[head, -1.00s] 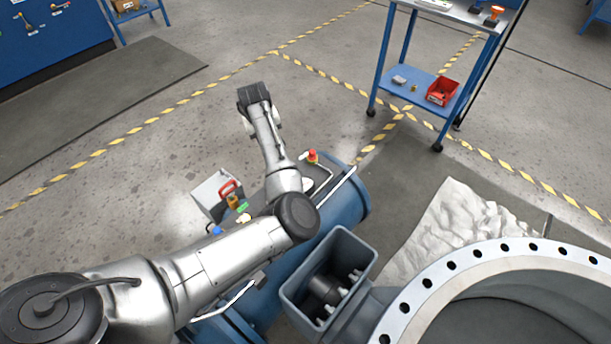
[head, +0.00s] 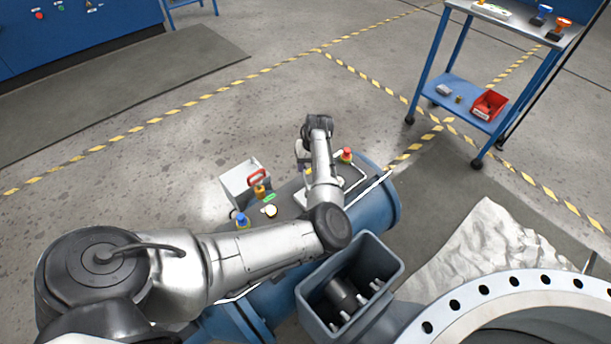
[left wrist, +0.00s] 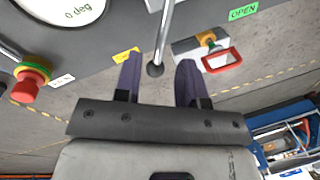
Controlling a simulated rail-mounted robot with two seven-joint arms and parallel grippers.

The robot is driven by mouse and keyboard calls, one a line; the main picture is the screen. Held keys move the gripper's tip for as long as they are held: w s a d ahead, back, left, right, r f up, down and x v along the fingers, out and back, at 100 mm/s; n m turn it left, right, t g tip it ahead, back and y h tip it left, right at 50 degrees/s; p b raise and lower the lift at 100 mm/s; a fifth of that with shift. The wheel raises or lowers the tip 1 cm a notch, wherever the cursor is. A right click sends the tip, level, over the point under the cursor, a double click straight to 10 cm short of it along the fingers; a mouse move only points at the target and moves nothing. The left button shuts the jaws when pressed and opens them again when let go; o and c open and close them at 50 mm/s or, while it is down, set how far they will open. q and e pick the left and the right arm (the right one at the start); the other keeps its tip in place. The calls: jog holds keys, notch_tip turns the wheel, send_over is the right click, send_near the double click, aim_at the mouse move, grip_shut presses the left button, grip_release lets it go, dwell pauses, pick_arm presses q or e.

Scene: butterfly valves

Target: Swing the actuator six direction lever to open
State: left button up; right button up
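The direction lever (left wrist: 165,35) is a thin metal rod ending in a black ball knob, seen in the left wrist view. My left gripper (left wrist: 159,60) is open, with its two dark purple fingers on either side of the knob and a gap on each side. A green OPEN label (left wrist: 243,11) is to the right of the lever. A white dial (left wrist: 70,8) reading 0 deg and a yellow label (left wrist: 125,55) are to its left. In the head view my left arm covers much of the actuator, and the fingers cannot be made out. My right gripper is not in view.
A red emergency button (left wrist: 27,88) and a red-handled fitting (left wrist: 220,58) flank the lever area. In the head view, a grey open box (head: 350,290) and a large flanged ring (head: 480,298) are at front right. A blue trolley (head: 465,112) stands behind; open floor is at left.

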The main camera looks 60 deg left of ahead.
aim_at(306, 179)
pick_arm(q)
jog(key=shift+s+a+f+b, duration=0.1)
jog(key=shift+f+b, duration=0.1)
jog(key=shift+f, duration=0.4)
jog(key=shift+s+f+b, duration=0.15)
jog(key=shift+f+b, duration=0.05)
jog(key=shift+f, duration=0.45)
jog(key=shift+s+a+f+b, duration=0.1)
jog(key=shift+f+b, duration=0.1)
jog(key=shift+f, duration=0.4)
jog(key=shift+c, duration=0.2)
jog(key=shift+d, duration=0.1)
grip_shut()
